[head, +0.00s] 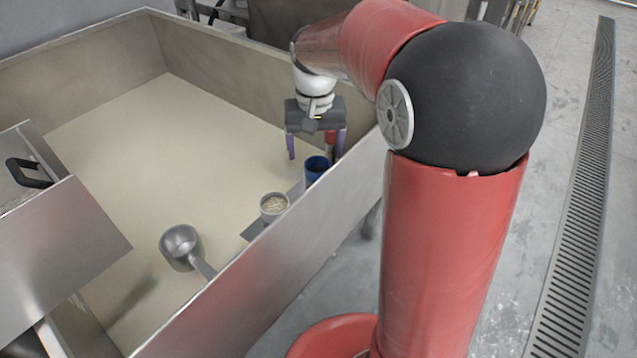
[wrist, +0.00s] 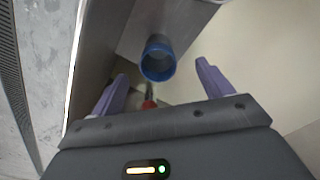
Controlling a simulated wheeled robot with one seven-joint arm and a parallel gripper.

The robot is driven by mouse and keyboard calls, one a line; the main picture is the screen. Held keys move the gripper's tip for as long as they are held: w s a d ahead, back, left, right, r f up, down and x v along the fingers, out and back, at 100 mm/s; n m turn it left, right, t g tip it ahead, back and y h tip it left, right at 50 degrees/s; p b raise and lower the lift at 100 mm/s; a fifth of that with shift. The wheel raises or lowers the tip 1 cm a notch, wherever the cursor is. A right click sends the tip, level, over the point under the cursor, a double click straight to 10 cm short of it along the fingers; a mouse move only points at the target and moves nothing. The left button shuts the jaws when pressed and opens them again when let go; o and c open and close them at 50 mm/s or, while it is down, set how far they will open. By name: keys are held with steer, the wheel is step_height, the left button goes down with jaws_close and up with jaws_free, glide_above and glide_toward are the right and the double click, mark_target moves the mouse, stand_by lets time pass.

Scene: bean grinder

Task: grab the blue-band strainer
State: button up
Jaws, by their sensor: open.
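The blue-band strainer (head: 316,168) is a small dark blue cup at the inner right wall of the large metal bin, in the head view. In the wrist view its round blue rim (wrist: 158,62) shows ahead of my fingers, roughly midway between them. My gripper (head: 316,146) is open and empty above and just beyond the strainer, with its purple fingers pointing down. In the wrist view my gripper (wrist: 160,82) has a finger on either side, apart from the strainer. A red piece (wrist: 149,103) shows below the rim between the fingers; I cannot tell whether it belongs to the strainer.
A metal cup with pale contents (head: 273,206) stands nearer along the same wall. A metal scoop (head: 181,244) lies on the pale bin floor. The bin's right wall (head: 262,270) is close beside the strainer. The bin's middle is clear.

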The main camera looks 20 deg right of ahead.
mark_target(318, 174)
steer(key=f+b, duration=0.1)
steer(key=f, duration=0.2)
steer(key=w+f+b, duration=0.1)
steer(key=f, duration=0.2)
steer(key=d+f, duration=0.1)
steer(key=f, duration=0.3)
steer(key=shift+w+b, duration=0.25)
steer(key=shift+b, duration=0.15)
steer(key=shift+c, duration=0.3)
steer(key=shift+r, duration=0.1)
steer(key=c, duration=1.1)
steer(key=shift+r, duration=0.1)
